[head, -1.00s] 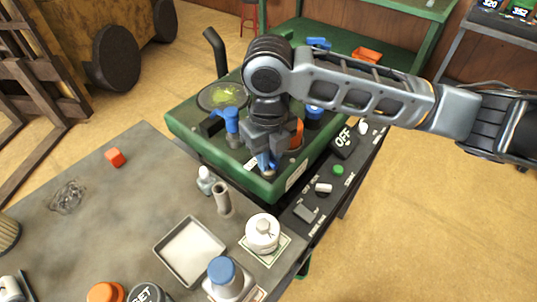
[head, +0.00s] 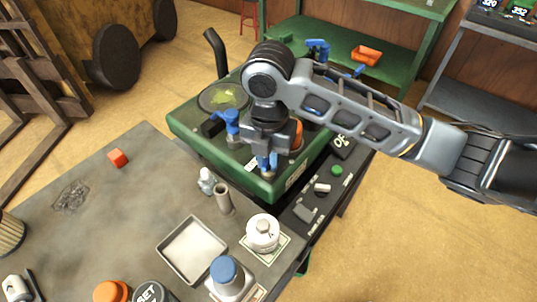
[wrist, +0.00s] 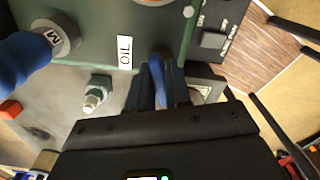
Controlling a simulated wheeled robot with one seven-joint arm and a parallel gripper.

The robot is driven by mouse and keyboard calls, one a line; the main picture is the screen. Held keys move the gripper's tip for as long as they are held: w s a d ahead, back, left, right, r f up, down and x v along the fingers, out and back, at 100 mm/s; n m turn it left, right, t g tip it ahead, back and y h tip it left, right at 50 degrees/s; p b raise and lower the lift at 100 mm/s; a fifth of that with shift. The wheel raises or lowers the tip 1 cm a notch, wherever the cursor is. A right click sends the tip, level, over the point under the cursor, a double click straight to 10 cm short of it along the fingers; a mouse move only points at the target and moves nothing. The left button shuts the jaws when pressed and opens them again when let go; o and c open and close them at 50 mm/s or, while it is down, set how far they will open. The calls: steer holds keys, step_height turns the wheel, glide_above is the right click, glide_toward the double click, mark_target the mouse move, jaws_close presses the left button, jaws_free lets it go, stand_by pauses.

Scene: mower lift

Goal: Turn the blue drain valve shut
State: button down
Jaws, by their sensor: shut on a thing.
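The blue drain valve (head: 267,164) sits on the near edge of the green mower deck (head: 218,160), close to its front corner. My gripper (head: 267,158) points down onto it and is shut on its blue handle. In the wrist view the blue handle (wrist: 157,82) shows between the dark fingers (wrist: 158,90), by the white OIL label (wrist: 125,52). The fingers and wrist hide much of the valve, and I cannot tell how far it is turned.
Another blue handle (head: 229,122) stands left of my gripper; an orange cap (head: 297,134) is close on the right. A control panel (head: 310,208) with switches and a green button runs along the right. The workbench (head: 130,215) holds a tray (head: 192,250) and bottles.

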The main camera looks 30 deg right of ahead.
steer(key=shift+m+p, duration=0.35)
steer(key=shift+m, duration=1.65)
steer(key=c, duration=1.1)
jaws_free()
steer(key=shift+c, duration=0.2)
steer(key=shift+r+p, duration=0.45)
steer(key=shift+r, duration=3.45)
steer(key=shift+d, duration=0.1)
